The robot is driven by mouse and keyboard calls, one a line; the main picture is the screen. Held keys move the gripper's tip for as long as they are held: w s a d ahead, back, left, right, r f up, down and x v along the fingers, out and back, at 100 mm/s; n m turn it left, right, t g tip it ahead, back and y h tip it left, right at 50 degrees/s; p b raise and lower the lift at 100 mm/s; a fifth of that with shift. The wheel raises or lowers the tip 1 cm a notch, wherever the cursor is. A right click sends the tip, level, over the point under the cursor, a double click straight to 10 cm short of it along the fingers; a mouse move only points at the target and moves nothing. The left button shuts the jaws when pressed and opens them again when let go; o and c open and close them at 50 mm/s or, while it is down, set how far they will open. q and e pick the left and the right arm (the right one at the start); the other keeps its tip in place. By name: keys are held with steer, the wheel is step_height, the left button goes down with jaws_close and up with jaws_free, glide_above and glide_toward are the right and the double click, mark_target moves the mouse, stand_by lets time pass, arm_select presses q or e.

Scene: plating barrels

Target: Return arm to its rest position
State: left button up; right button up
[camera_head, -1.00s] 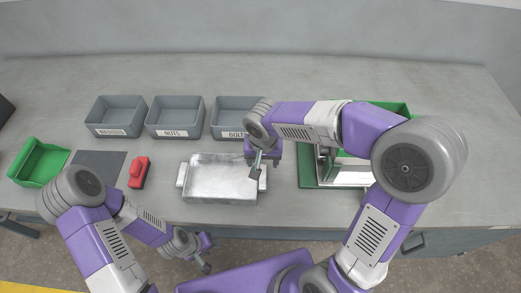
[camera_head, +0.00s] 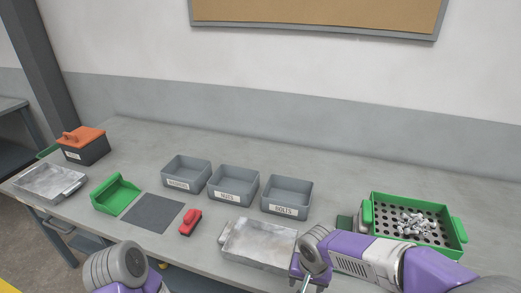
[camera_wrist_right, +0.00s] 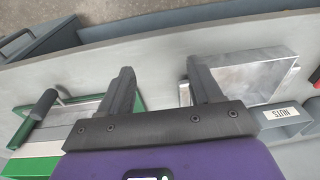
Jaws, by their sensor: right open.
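My right arm reaches in from the lower right in the head view. Its gripper (camera_head: 308,284) is over the bench beside the right end of the metal tray (camera_head: 258,246), partly cut off by the bottom edge. In the right wrist view, the two dark fingers of the right gripper (camera_wrist_right: 165,92) are spread apart with nothing between them. The tray also shows there (camera_wrist_right: 240,78), to the right of the fingers. Of my left arm only a grey and purple link shows at the bottom left; its gripper is out of view.
A green perforated basket (camera_head: 386,222) holding metal pieces stands at right. A red object (camera_head: 190,222), grey mat (camera_head: 152,211) and green scoop (camera_head: 115,194) lie left.

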step_height(320, 180, down, 11)
steer(key=a+n+g+y, duration=0.1)
steer(key=a+y, duration=0.1)
steer(key=a, duration=0.1)
steer(key=s+f+y, duration=0.1)
steer(key=s+f, duration=0.4)
steer(key=f, duration=0.3)
steer(key=s+f+y, duration=0.1)
steer(key=s+f, duration=0.4)
steer(key=f, duration=0.3)
steer(key=shift+s+d+f, duration=0.25)
steer(key=shift+s, duration=0.15)
steer(key=shift+s+d+f, duration=0.1)
steer(key=shift+s+f, duration=0.05)
steer(key=shift+f, duration=0.05)
steer(key=shift+c, duration=0.3)
